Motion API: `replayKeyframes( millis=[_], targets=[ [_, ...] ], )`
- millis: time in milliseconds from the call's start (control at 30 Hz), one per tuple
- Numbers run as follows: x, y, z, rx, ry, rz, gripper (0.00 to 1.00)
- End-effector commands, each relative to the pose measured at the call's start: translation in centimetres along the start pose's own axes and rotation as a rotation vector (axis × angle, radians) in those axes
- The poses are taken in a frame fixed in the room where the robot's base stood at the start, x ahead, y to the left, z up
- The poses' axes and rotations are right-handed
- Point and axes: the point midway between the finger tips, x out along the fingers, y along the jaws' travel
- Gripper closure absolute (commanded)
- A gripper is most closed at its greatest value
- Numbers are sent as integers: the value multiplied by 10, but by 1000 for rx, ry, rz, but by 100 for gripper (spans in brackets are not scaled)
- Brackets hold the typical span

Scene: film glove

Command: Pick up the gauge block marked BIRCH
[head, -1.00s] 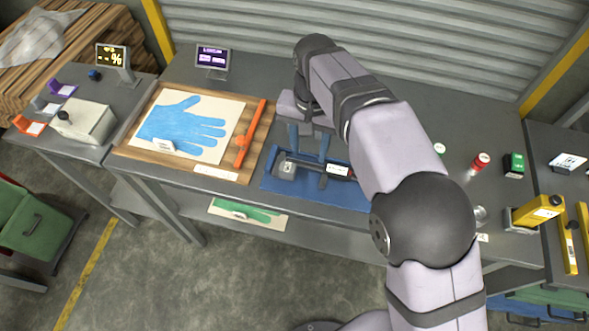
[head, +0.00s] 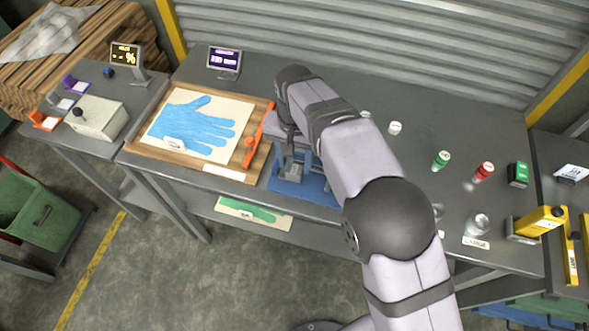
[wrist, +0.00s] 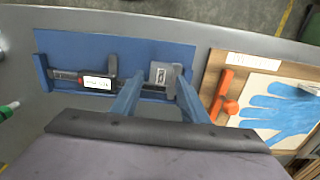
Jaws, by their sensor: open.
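A small grey block (wrist: 161,74) with a marked face lies on the blue mat (wrist: 180,33), by the end of a caliper-like tool (wrist: 130,86) with a pale display. Its marking is too small to read, so I cannot confirm BIRCH. The block also shows in the head view (head: 291,171). My gripper (wrist: 160,80) is open, fingers pointing at the mat. In the wrist view its fingertips appear on either side of the block, the right one overlapping its edge. I cannot tell whether they touch it. In the head view my arm hides much of the mat.
An orange tool (head: 258,134) and a board with a blue glove sheet (head: 201,123) lie left of the mat. Green (head: 441,160) and red (head: 483,171) cylinders stand on the bench at right. The bench between them and my arm is mostly clear.

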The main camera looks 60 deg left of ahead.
Motion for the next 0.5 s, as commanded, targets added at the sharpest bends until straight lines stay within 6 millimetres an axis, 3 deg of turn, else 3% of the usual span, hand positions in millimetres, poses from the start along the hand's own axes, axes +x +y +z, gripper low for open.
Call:
replayKeyframes(
  millis=[233, 500],
  targets=[
    [26, -1, 0, 0, -1, 1, 59],
    [32, -1, 0, 0, 0, 0, 59]
  ],
)
